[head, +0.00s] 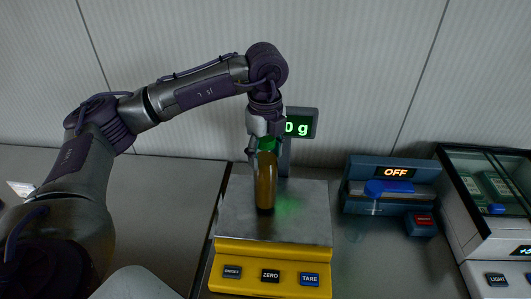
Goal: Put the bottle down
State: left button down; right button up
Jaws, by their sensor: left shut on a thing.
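A brown bottle (265,182) with a green top stands upright over the steel plate of a yellow scale (268,253). My left gripper (265,147) comes down from above and is shut on the bottle near its green top. The bottle's base is over the middle of the plate; I cannot tell whether it touches. The scale's display (302,127) is partly hidden behind my gripper; "0 g" shows on it. My right gripper is not in view.
A blue device (390,187) with an "OFF" display and a red button stands right of the scale. A white, glass-topped machine (490,215) with a LIGHT button is at the far right. The grey counter is bare left of the scale.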

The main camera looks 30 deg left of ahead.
pick_arm(q)
jog(key=shift+f, duration=0.75)
jog(key=shift+f, duration=0.15)
jog(key=shift+c, duration=1.4)
grip_release()
